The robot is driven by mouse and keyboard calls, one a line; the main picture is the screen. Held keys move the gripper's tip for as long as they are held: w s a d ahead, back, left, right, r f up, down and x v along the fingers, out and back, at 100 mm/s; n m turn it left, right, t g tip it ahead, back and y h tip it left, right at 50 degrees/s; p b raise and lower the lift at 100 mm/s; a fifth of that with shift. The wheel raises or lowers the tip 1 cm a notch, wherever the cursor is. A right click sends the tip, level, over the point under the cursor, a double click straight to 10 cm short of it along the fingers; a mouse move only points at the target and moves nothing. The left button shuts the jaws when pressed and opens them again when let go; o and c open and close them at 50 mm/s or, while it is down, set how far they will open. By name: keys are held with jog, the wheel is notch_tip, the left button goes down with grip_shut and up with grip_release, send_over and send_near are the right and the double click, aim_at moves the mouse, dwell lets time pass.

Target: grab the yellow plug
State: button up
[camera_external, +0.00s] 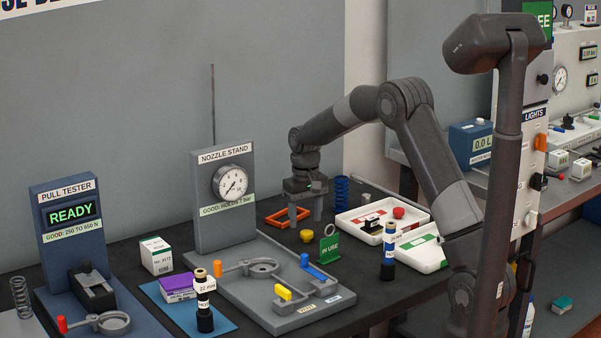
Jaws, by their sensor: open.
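A small round yellow plug (307,237) sits on the dark bench top, left of the green "IN USE" tag. My gripper (306,216) points down with its jaws open, above and slightly behind the plug in the picture. It appears empty, and a gap shows between the fingertips and the plug. How far apart they are in depth I cannot tell.
An orange frame (276,217) lies beside the gripper's left finger. A green tag (330,247) stands right of the plug, and the nozzle stand (223,210) is to the left. White trays (353,227), a blue spring (341,192) and a dark bottle (388,262) are to the right.

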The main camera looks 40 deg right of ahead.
aim_at(307, 231)
jog(key=f, duration=0.5)
jog(key=shift+d, duration=0.3)
jog(key=shift+c, duration=0.5)
jog(key=c, duration=1)
jog(key=shift+o, duration=0.2)
jog(key=shift+r, duration=0.1)
